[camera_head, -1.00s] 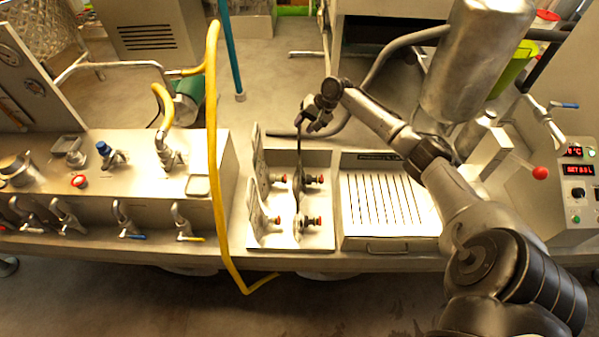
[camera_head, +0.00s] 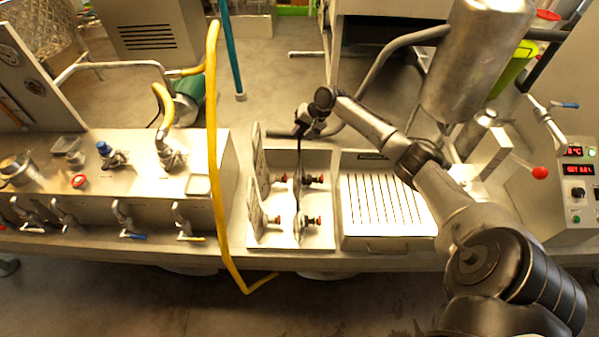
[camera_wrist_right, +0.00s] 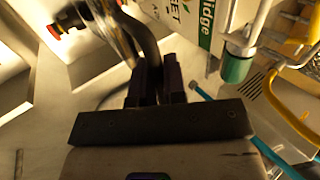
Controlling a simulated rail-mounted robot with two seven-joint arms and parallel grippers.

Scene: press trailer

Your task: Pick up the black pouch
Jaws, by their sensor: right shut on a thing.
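The black pouch (camera_head: 298,172) is seen nearly edge-on as a thin dark upright shape. It stands at the metal holder (camera_head: 319,238) with red-tipped fittings. My right gripper (camera_head: 300,130) comes from above and is shut on the pouch's top edge. In the right wrist view the fingers (camera_wrist_right: 156,85) close around the pouch's dark, curved top (camera_wrist_right: 144,34). Whether the pouch's lower end rests on the holder is hard to tell. My left gripper is not in view.
Pale pouches (camera_head: 259,165) stand just left of the black pouch; a printed one (camera_wrist_right: 190,14) shows in the wrist view. A yellow hose (camera_head: 212,120) hangs left of the holder. A slotted drain tray (camera_head: 385,200) lies to the right.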

